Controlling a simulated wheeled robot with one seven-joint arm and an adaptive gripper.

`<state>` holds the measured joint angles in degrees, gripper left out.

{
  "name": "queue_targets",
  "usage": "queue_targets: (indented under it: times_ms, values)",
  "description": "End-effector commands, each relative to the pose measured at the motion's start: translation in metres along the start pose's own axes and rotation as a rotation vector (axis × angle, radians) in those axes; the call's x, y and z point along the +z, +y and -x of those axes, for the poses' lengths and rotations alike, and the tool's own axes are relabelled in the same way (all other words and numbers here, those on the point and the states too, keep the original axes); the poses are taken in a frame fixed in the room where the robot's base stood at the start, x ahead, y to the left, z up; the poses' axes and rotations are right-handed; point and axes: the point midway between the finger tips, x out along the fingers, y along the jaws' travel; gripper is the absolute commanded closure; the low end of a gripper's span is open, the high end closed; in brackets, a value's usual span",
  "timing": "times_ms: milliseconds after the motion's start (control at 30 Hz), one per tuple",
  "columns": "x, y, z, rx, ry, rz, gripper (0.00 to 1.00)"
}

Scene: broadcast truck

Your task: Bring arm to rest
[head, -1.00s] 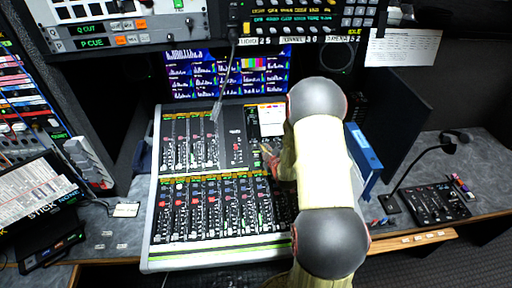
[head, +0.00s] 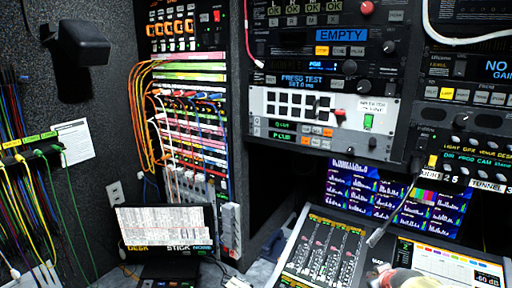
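In the head view, only a small cream-coloured part of my arm shows at the bottom edge, right of centre. My gripper (head: 380,274) is barely in view there, low over the mixing console (head: 322,258). Its fingers are too small and cut off to tell whether they are open or shut, or whether they touch the console. The rest of my arm is below the picture.
A monitor with blue meters (head: 375,195) stands behind the console. Rack units (head: 325,115) fill the wall above. A patch bay (head: 188,120) with many cables is at centre left. A tilted screen (head: 165,226) stands on the left of the desk.

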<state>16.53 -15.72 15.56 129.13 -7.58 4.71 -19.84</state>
Motion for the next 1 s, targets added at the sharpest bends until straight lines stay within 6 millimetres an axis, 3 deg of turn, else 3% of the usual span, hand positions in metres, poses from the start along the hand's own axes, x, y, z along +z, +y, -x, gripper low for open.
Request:
queue_targets:
  times_ms: [33,133,300,500,667,1000]
  values:
    - [-0.002,-0.016,0.026,-0.023,-0.008,-0.021,1.00]
    - [0.010,-0.047,0.073,-0.076,-0.057,-0.080,1.00]
    - [0.045,-0.095,0.150,-0.166,-0.145,-0.166,1.00]
    - [0.087,-0.130,0.207,-0.236,-0.230,-0.225,1.00]
    - [0.101,-0.138,0.223,-0.255,-0.260,-0.240,1.00]
    - [0.102,-0.138,0.223,-0.256,-0.262,-0.241,1.00]
